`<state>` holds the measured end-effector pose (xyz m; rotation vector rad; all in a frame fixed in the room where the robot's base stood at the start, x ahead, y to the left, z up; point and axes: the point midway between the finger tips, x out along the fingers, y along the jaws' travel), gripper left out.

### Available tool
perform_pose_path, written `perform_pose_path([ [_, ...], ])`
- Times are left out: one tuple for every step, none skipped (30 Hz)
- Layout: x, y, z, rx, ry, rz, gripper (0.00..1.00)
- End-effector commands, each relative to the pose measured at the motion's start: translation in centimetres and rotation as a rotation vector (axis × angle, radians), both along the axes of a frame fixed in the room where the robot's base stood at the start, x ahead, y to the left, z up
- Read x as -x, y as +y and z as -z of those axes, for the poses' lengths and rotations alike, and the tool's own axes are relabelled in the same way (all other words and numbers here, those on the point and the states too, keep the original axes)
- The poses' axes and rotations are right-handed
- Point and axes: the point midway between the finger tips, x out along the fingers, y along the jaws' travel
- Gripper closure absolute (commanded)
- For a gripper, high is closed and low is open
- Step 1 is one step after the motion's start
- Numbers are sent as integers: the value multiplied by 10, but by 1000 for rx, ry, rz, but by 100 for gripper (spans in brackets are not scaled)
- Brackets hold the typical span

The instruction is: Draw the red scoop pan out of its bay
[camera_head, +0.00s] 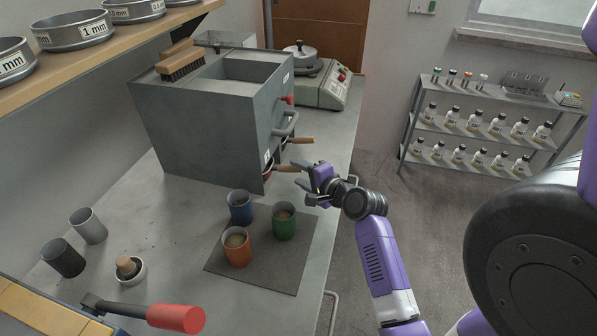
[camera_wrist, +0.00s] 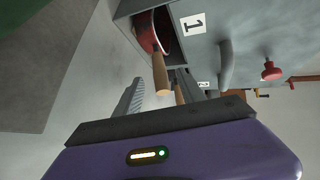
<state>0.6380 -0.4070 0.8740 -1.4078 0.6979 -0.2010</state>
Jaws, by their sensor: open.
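The red scoop pan (camera_wrist: 146,34) sits in the lower bay marked 1 of the grey metal cabinet (camera_head: 190,120). Its wooden handle (camera_wrist: 161,75) sticks out of the bay front; in the head view the handle (camera_head: 288,168) points right. My gripper (camera_head: 306,178) is open at the handle's end. In the wrist view the handle lies between the two fingers of my gripper (camera_wrist: 158,84) in the picture, with no clear contact. The depth between them is hard to judge. A second wooden handle (camera_head: 301,140) sticks out farther back, near the label 2.
A grey bar handle (camera_head: 287,127) and a red knob (camera_head: 288,99) stick out of the cabinet front above. Blue (camera_head: 240,207), orange (camera_head: 237,247) and green (camera_head: 284,222) cups stand on a dark mat (camera_head: 222,262) in front. Open floor lies right of the bench.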

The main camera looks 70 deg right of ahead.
Motion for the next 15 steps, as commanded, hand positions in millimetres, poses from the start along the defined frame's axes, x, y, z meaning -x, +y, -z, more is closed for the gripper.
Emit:
perform_pose_path([
  [0, 0, 0, 1, 1, 0, 53],
  [-1, 0, 0, 1, 1, 0, 53],
  [-2, -1, 0, 1, 1, 0, 53],
  [-3, -2, 1, 1, 1, 0, 53],
  [-4, -3, 1, 1, 0, 0, 53],
  [-7, -5, 2, 2, 0, -1, 53],
  [-10, -6, 3, 2, 0, -1, 53],
  [-13, -8, 5, 2, 1, -1, 53],
  [-17, -12, 6, 2, 1, -1, 53],
  [-21, -14, 8, 2, 0, -1, 53],
  [-24, -16, 9, 2, 1, -1, 53],
  [-29, -20, 11, 2, 0, -1, 53],
  [-33, -22, 13, 1, 0, 0, 53],
  [-36, -24, 14, 1, 0, 0, 53],
  [-41, -27, 16, 1, 0, 0, 53],
])
